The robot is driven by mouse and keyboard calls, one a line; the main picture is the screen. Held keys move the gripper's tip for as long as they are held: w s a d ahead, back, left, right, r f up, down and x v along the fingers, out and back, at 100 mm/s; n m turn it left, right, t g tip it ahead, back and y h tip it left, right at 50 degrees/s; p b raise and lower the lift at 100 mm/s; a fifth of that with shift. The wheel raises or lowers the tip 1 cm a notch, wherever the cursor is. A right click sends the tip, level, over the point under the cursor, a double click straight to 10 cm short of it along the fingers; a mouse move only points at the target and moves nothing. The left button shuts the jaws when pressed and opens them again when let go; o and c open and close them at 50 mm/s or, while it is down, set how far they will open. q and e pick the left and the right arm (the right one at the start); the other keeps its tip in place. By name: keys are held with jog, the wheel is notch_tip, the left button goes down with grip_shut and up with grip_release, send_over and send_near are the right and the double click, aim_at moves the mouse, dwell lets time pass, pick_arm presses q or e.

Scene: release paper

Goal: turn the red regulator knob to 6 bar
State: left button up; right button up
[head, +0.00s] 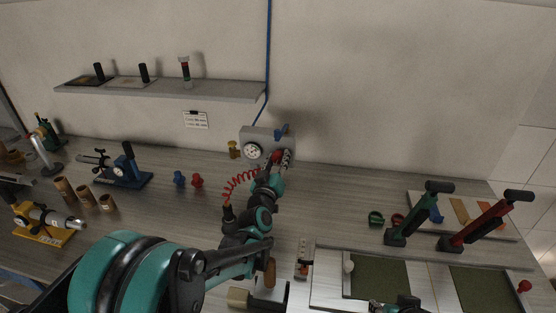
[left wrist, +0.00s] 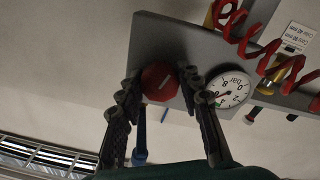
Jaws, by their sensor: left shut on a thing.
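The red regulator knob (left wrist: 160,82) sits on the front of a grey panel (left wrist: 160,32) and carries a pale line on its face. The knob also shows as a small red spot in the head view (head: 276,156), partly covered by my gripper. My left gripper (left wrist: 159,86) is shut on the knob, one finger on each side of it. In the head view my left gripper (head: 281,163) reaches up to the panel. The round white bar gauge (left wrist: 230,90) is beside the knob; its exact reading is too small to tell. My right gripper is not clearly seen.
A red coiled hose (head: 238,184) hangs from the panel close to my left arm. Blue and red small pieces (head: 197,181) stand left on the bench. Two lever presses (head: 412,215) stand right. A shelf (head: 160,91) is on the wall.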

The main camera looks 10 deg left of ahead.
pick_arm(q)
jog(key=shift+m, duration=0.3)
jog(key=o, duration=1.2)
jog(key=shift+c, duration=0.2)
jog(key=s, duration=1.2)
jog(key=shift+a+f, duration=0.2)
jog(key=shift+f, duration=0.05)
